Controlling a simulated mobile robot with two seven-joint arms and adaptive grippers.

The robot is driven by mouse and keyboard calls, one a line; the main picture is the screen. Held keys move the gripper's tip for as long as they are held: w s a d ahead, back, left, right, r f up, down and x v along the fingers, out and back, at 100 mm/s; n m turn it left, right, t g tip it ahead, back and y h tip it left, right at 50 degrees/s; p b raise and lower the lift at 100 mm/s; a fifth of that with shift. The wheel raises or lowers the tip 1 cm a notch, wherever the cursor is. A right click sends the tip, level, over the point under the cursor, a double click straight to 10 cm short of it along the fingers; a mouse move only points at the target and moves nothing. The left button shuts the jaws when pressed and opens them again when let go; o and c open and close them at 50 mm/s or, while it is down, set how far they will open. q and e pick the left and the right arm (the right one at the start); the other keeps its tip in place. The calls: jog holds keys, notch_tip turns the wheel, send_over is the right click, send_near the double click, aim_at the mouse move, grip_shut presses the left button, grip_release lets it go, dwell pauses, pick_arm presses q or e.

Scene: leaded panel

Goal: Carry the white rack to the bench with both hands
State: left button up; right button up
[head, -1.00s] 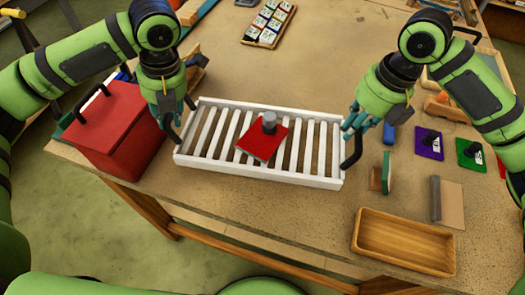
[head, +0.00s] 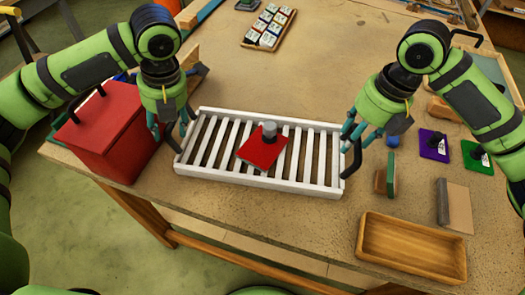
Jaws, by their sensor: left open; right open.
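The white rack (head: 226,172) lies flat on the wooden bench top near its front edge, with a dark handle at each end. A red square piece with a grey knob (head: 262,152) rests on its slats. My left gripper (head: 170,134) is open at the rack's left end, its fingers close to the left handle, which they partly hide. My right gripper (head: 350,142) is open at the right end, its fingers just above and beside the right handle (head: 351,162). I cannot tell whether either gripper touches its handle.
A red box (head: 105,133) stands close on the left. A wooden tray (head: 412,262), a green-and-tan block (head: 386,177) and purple (head: 434,146) and green (head: 478,157) pieces lie on the right. A tray of tiles (head: 268,27) sits at the back. The middle behind the rack is clear.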

jog(key=shift+r, duration=0.1)
pick_arm(q)
jog(key=v, duration=1.1)
jog(key=shift+r, duration=0.4)
pick_arm(e)
notch_tip(320, 180, up, 12)
jog(key=d, duration=0.2)
jog(key=shift+s+d+f, duration=0.15)
jog(key=shift+f, duration=0.05)
pick_arm(q)
jog(key=shift+s, duration=0.1)
